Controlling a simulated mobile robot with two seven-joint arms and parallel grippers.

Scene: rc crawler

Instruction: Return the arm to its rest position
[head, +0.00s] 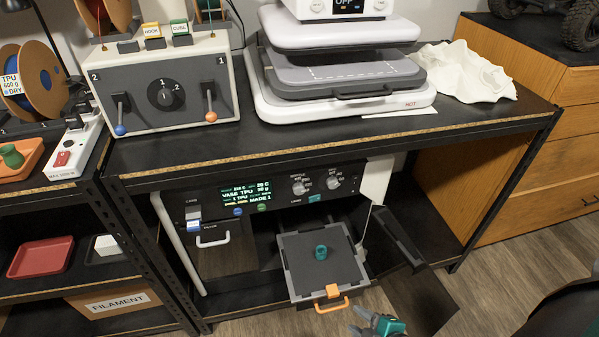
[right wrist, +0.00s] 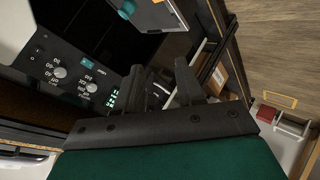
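My right gripper (head: 367,322) is at the bottom edge of the head view, in front of the printer's pulled-out tray and to the right of its orange handle (head: 332,302). In the right wrist view its two dark fingers (right wrist: 160,85) stand apart with nothing clearly between them. The grey tray (head: 297,284) sticks out of the printer, and a small teal printed part (head: 321,251) stands on it. The printer's door (head: 398,236) stands open to the right of the tray. My left gripper is out of view.
The printer's control panel (head: 281,193) sits under the bench top (head: 330,143). On the bench are a grey switch box (head: 165,120), a white heat press (head: 262,98) and a white cloth (head: 465,72). A wooden cabinet (head: 535,150) stands right. Wood floor (head: 500,290) is clear at lower right.

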